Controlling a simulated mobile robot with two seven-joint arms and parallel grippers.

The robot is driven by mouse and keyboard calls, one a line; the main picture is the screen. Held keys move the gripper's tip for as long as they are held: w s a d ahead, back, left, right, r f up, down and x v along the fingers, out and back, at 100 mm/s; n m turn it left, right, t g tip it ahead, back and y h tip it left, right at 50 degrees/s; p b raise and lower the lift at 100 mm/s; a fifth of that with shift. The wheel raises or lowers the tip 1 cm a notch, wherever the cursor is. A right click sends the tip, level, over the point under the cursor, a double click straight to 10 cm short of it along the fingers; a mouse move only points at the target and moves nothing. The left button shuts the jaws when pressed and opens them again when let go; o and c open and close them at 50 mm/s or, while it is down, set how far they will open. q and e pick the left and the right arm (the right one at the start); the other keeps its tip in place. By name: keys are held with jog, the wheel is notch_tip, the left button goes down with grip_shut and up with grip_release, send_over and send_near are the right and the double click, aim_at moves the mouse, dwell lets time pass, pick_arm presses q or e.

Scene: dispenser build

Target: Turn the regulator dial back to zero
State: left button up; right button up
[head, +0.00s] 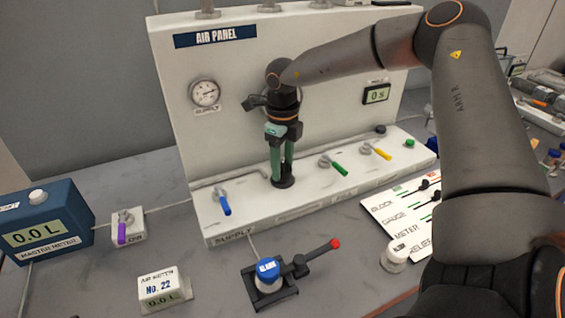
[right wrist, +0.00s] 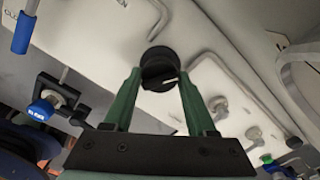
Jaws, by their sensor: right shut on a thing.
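The regulator dial (head: 284,182) is a black round knob on the white ledge at the foot of the air panel. My right gripper (head: 282,172) comes down on it from above, its two green fingers shut on the dial. In the right wrist view the dial (right wrist: 159,66) sits between the green fingertips and shows a white pointer mark. The fingers hide part of the dial in the head view. My left gripper is not in view.
The air panel (head: 235,70) carries a round supply gauge (head: 204,93) and a small display (head: 376,94) reading 0 s. Blue (head: 224,206), green (head: 340,169) and yellow (head: 383,153) valve handles line the ledge. A blue-capped device with a red-tipped lever (head: 315,255) stands in front.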

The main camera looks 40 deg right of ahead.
jog(key=shift+c, duration=1.3)
jog(key=shift+f+n+b, duration=0.2)
jog(key=shift+n+b, duration=1.2)
jog(key=shift+b, duration=0.25)
jog(key=shift+n+b, duration=0.65)
jog(key=shift+n, duration=0.65)
jog(key=shift+r+n+b, duration=0.1)
jog(key=shift+n+b, duration=0.5)
jog(key=shift+n, duration=1.2)
jog(key=n, duration=0.2)
jog(key=shift+r+n+b, duration=0.1)
jog(key=shift+n+b, duration=0.3)
jog(key=n, duration=1)
jog(key=shift+n, duration=0.4)
jog(key=n, duration=0.6)
jog(key=shift+p, duration=0.3)
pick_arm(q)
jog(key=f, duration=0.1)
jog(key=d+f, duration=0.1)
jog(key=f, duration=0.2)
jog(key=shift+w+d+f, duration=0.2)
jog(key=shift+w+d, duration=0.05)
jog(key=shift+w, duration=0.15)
pick_arm(e)
jog(key=n, duration=0.5)
